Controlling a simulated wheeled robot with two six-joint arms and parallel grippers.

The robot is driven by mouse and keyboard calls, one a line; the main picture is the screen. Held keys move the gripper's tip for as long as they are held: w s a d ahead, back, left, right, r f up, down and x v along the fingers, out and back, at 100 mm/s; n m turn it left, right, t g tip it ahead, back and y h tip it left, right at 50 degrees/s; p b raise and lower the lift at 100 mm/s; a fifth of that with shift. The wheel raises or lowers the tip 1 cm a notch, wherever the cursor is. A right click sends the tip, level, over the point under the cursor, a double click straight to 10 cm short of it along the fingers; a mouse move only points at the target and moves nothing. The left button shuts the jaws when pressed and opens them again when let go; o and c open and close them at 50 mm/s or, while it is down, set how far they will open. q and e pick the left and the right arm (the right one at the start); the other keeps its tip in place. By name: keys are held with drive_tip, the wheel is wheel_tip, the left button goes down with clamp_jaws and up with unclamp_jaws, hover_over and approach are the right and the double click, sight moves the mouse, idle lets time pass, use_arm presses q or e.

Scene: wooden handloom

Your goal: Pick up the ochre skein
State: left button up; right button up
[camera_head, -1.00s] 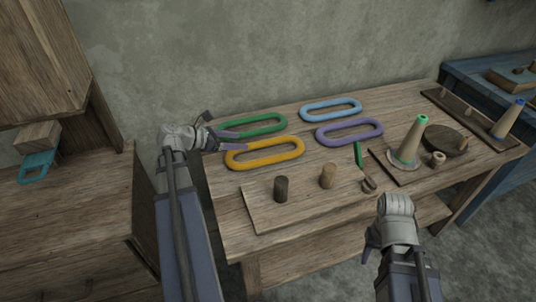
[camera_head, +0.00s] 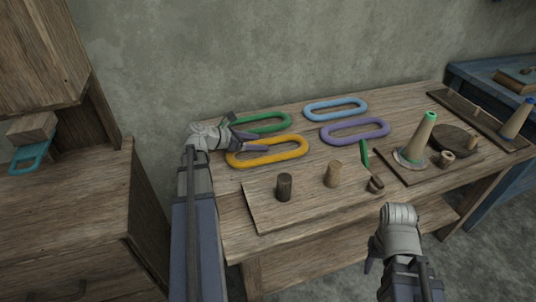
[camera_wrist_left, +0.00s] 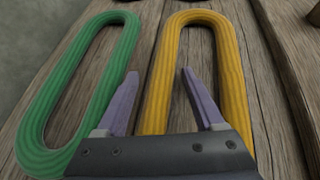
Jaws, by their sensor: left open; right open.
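The ochre skein (camera_head: 268,160), a long flat loop, lies on the wooden table. My left gripper (camera_head: 243,127) is open at its left end, between it and the green skein (camera_head: 270,131). In the left wrist view, the ochre skein's left strand (camera_wrist_left: 155,108) runs between the spread purple fingers (camera_wrist_left: 160,76). I cannot tell whether the fingertips are above the strand or down beside it. The green skein (camera_wrist_left: 50,88) is left of the fingers there. My right gripper (camera_head: 372,255) is open, in front of the table's front edge, far from the skeins.
A blue skein (camera_head: 336,102) and a purple skein (camera_head: 355,139) lie to the right. A board with a dark peg (camera_head: 284,187) and a light peg (camera_head: 333,174) is in front. A cone (camera_head: 421,138) stands further right. A wall is behind the table.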

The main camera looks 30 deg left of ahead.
use_arm(q)
clamp_jaws()
idle(0.5)
